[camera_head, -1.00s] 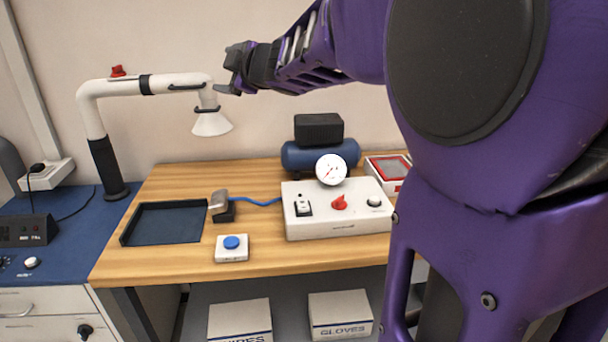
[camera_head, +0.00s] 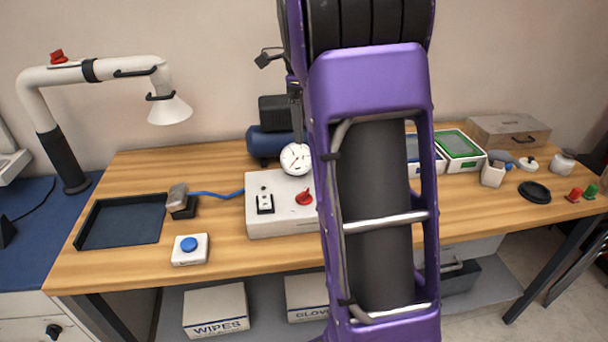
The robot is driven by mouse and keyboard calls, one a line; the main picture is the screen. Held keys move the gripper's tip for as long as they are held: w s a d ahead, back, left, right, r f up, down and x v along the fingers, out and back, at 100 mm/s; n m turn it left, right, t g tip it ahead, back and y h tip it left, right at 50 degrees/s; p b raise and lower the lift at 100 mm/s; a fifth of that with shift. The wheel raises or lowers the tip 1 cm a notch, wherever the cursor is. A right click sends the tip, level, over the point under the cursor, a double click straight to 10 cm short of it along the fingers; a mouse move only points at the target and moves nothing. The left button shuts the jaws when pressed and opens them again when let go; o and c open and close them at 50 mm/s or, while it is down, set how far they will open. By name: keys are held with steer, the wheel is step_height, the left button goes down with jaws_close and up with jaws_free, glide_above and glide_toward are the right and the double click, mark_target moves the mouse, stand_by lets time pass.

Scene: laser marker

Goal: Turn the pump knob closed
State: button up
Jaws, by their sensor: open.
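The white pump box (camera_head: 262,222) stands on the wooden bench, partly hidden on its right by my purple arm. On its top are a red knob (camera_head: 304,197), a black-and-white switch (camera_head: 265,203) and a round dial gauge (camera_head: 295,159) at the back. The red knob is just left of my arm and looks tilted to one side; its exact setting is hard to read. My gripper (camera_head: 278,68) is open and mostly hidden behind my arm; dark parts of it show above the gauge, apart from the knob.
A blue tank (camera_head: 264,144) stands behind the box. A blue hose (camera_head: 215,194) runs left to a small grey-and-black fitting (camera_head: 178,200). A dark tray (camera_head: 120,224) and a blue-button box (camera_head: 189,249) are at left. A white extraction arm (camera_head: 110,72) rises behind. Trays and jars are at right.

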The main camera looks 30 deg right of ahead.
mark_target(304, 191)
steer(key=shift+m+g+y, duration=0.3)
steer(key=shift+m+y, duration=0.1)
steer(key=shift+m, duration=0.2)
steer(key=f, duration=0.6)
steer(key=f+b, duration=0.1)
steer(key=f, duration=0.4)
steer(key=f+b, duration=0.1)
steer(key=f, duration=0.5)
steer(key=shift+s+a+f, duration=0.25)
steer(key=shift+s+f, duration=0.05)
jaws_close()
